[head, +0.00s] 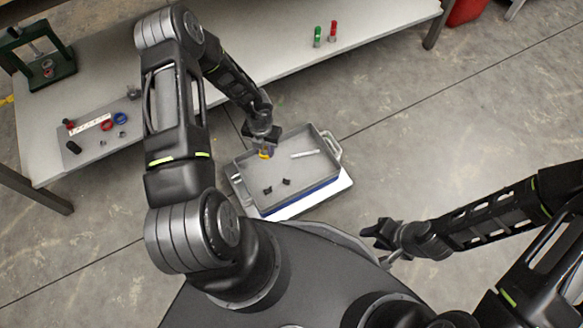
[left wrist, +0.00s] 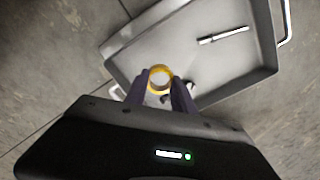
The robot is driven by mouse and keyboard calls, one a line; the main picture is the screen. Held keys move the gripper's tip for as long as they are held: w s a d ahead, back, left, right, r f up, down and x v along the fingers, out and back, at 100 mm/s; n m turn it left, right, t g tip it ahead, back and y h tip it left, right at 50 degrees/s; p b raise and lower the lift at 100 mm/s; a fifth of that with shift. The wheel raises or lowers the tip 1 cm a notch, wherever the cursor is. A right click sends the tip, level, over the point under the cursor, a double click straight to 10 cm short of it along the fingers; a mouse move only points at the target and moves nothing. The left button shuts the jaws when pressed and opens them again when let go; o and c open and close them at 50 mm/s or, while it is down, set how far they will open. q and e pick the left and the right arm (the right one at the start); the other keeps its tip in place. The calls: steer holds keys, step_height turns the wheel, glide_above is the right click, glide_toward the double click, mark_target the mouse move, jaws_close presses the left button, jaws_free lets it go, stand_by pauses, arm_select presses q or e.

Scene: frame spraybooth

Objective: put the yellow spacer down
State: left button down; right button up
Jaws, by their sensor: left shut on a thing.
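The yellow spacer (left wrist: 160,79) is a ring held between the fingertips of my left gripper (left wrist: 160,88) in the left wrist view. In the head view, my left gripper (head: 263,148) is shut on the yellow spacer (head: 265,155) over the left back part of a grey tray (head: 240,173). The spacer appears to be above the tray floor; its exact height I cannot tell. My right gripper (head: 385,235) is out to the right of the tray, away from everything; its finger opening is too small to judge.
The tray holds a white stick-like piece (head: 305,154) and small dark parts (head: 268,190). A workbench (head: 215,85) behind bears a green press (head: 42,55), a red ring (head: 106,125), a blue ring (head: 119,118), and green (head: 317,36) and red (head: 333,32) cylinders.

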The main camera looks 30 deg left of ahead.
arm_select(q)
steer(key=shift+f, duration=0.1)
steer(key=b, duration=0.3)
glide_above(267, 167)
step_height(267, 167, down, 6)
steer(key=shift+f, duration=0.1)
steer(key=shift+f+b, duration=0.6)
steer(key=shift+f, duration=1.2)
steer(key=shift+f, duration=0.1)
steer(key=c, duration=1.1)
jaws_free()
steer(key=shift+o, duration=0.2)
